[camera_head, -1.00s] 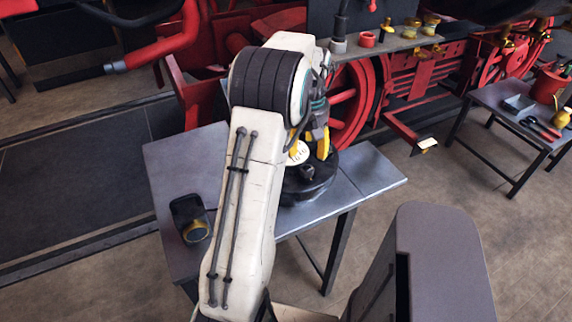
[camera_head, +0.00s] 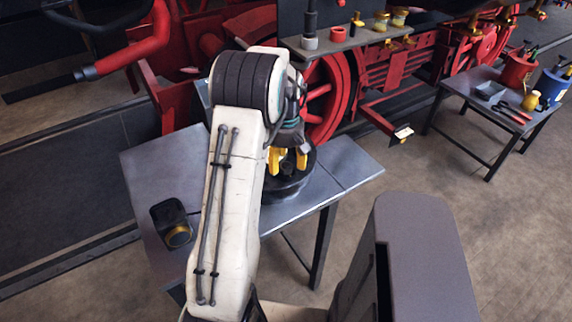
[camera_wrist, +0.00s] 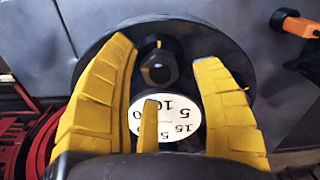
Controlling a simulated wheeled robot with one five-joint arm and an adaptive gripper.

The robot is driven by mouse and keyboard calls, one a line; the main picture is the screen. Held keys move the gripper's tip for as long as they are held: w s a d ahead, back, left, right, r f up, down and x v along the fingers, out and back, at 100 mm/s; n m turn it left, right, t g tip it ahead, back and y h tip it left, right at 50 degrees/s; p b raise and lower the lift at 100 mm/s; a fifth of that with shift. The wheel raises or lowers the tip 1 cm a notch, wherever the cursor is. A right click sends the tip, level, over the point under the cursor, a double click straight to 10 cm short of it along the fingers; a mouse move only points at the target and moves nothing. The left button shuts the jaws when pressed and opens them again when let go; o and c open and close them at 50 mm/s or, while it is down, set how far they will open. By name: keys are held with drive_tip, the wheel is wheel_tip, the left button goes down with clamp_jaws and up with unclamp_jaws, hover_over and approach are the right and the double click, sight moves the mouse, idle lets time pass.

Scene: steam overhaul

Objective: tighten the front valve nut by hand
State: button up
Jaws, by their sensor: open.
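A dark hex nut (camera_wrist: 158,67) sits on a round black fitting (camera_wrist: 150,30) in the wrist view. The same fitting (camera_head: 288,192) stands on a grey metal table in the head view, where the nut cannot be made out. My gripper (camera_wrist: 165,75) has its yellow fingers spread, with the nut between the left and right tips. I cannot tell whether any finger touches it. A third, shorter finger crosses a white numbered dial (camera_wrist: 165,115) below the nut. In the head view my gripper (camera_head: 288,160) is low over the fitting, partly behind my arm.
A black object with a yellowish face (camera_head: 172,222) lies on the grey table (camera_head: 150,165), left of my arm. Red locomotive wheels (camera_head: 325,100) and a shelf of small parts (camera_head: 345,42) stand behind. A second table (camera_head: 465,98) with tools is at right, with open floor between.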

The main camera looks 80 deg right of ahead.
drive_tip(key=shift+f, duration=0.9)
clamp_jaws()
